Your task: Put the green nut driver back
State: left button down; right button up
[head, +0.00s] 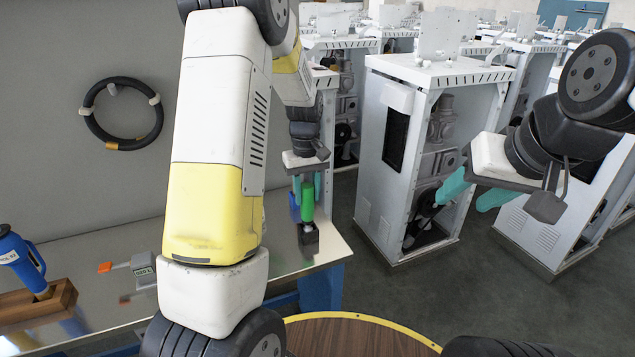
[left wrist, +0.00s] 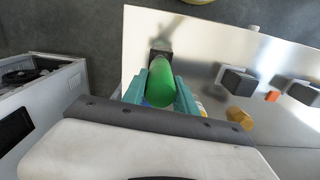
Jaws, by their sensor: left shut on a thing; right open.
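The green nut driver (head: 308,201) is upright in my left gripper (head: 307,188), whose teal fingers are shut on its handle, above the right end of the metal bench. Its lower end lines up with a dark block (head: 309,242) on the bench; I cannot tell whether it sits in the block. In the left wrist view the green handle (left wrist: 160,84) lies between the fingers of my left gripper (left wrist: 161,92), with the dark block (left wrist: 161,48) just beyond it. My right gripper (head: 472,190) is open and empty, away from the bench, in front of white cabinets.
A blue thing (head: 294,208) shows beside the driver. A white cabinet (head: 385,205) stands right of the bench.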

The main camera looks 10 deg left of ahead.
pick_arm(q)
jog(key=shift+f, duration=0.5)
jog(key=c, duration=0.9)
grip_release()
jog(key=shift+f, duration=0.1)
jog(key=shift+r, duration=3.95)
jog(key=s+r+m+t, duration=0.2)
jog(key=s+r, duration=0.2)
jog(key=s, duration=0.4)
jog(key=s+d+r+m+t+h, duration=0.1)
jog(key=s+r+m+t, duration=0.1)
jog(key=s+r, duration=0.3)
jog(key=s+d+r+m+t+h, duration=0.1)
jog(key=s+r, duration=0.3)
jog(key=s, duration=0.7)
jog(key=shift+s+d+r+m+t, duration=0.1)
jog(key=shift+r+m+t, duration=0.3)
jog(key=shift+m+t, duration=0.3)
